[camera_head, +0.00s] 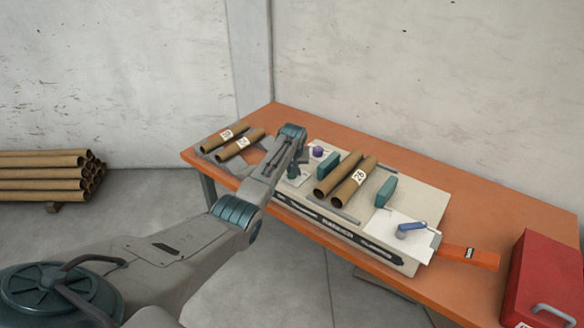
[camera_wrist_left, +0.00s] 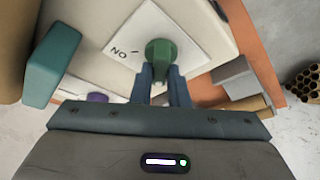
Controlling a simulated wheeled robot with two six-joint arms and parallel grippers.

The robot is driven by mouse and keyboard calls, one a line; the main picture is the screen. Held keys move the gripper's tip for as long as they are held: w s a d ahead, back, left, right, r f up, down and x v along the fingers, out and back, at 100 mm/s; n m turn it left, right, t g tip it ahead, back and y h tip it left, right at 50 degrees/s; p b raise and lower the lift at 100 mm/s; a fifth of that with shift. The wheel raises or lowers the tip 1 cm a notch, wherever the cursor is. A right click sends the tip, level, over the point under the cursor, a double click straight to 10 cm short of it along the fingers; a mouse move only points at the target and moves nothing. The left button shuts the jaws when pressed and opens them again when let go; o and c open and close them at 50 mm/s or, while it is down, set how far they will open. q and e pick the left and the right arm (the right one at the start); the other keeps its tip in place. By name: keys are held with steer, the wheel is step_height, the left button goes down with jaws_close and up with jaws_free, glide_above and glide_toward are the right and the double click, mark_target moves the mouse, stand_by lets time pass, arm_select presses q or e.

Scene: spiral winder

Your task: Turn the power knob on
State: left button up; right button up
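The green power knob (camera_wrist_left: 160,50) sits on a white square plate (camera_wrist_left: 185,22) in the left wrist view. The plate's "ON" lettering reads upside down, with a short mark beside it to the left of the knob. The knob's grip points towards my wrist rather than at that mark. My left gripper (camera_wrist_left: 160,82) has one finger on each side of the grip, close against it with little gap visible. In the head view the knob (camera_head: 293,172) is small and partly covered by my left gripper (camera_head: 296,163). My right gripper is not in view.
The winder panel (camera_head: 430,195) lies on an orange table (camera_head: 500,215). It carries brown tubes (camera_head: 345,180), teal blocks (camera_head: 386,191), a purple knob (camera_head: 318,152) and a blue lever (camera_head: 411,228). A red box (camera_head: 545,275) stands at right. More tubes (camera_head: 45,175) are stacked at left.

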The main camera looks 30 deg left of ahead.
arm_select(q)
jaws_close()
